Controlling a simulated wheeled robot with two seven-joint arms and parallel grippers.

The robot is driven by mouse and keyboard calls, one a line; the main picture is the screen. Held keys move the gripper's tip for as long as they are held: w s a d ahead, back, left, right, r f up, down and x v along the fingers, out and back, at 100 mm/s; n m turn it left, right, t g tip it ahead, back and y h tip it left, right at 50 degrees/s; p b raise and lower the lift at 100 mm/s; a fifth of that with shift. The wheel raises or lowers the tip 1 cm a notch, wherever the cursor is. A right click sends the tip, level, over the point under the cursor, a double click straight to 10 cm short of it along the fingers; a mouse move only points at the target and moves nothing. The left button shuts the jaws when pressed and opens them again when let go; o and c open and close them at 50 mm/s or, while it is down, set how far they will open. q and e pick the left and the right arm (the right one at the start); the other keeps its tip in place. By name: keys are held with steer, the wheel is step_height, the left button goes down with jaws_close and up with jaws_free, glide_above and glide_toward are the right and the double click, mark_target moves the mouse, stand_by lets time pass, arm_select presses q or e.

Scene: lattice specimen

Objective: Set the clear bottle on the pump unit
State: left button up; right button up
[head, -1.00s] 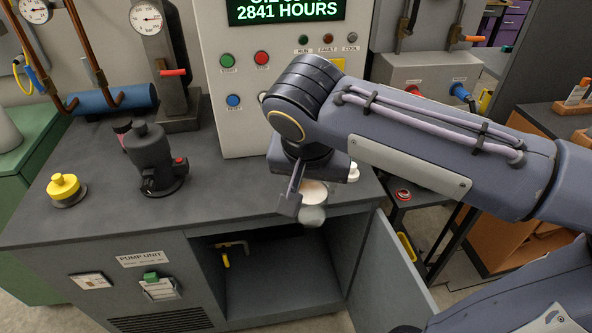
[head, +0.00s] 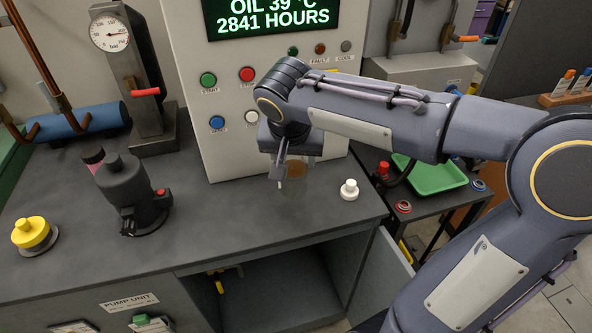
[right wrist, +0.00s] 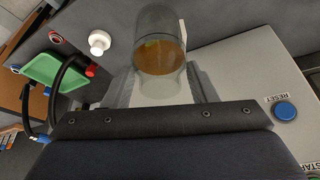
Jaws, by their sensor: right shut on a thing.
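My right gripper (head: 285,168) is shut on the clear bottle (head: 297,170), over the grey top of the pump unit (head: 225,215) and in front of the control panel. The bottle is see-through with amber liquid; in the right wrist view the bottle (right wrist: 160,55) stands out between the fingers. The gripper partly hides it in the head view, and I cannot tell whether its base touches the top. My left gripper is not in view.
A small white knob-like piece (head: 349,189) stands right of the bottle on the top. A dark pump body (head: 130,195) and a yellow knob (head: 33,234) stand at the left. A green tray (head: 430,174) lies on the side table. The middle of the top is clear.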

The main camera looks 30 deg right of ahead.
steer(key=shift+w+d+r+x, duration=0.1)
steer(key=shift+w+x, duration=0.05)
steer(key=shift+x, duration=1.55)
steer(key=shift+w+d+r+x, duration=0.1)
steer(key=shift+d+x, duration=0.05)
steer(key=shift+x, duration=1.55)
steer(key=shift+w+d+x, duration=0.1)
steer(key=shift+w+x, duration=0.05)
steer(key=shift+x, duration=1.55)
steer(key=shift+f, duration=0.15)
steer(key=o, duration=1.5)
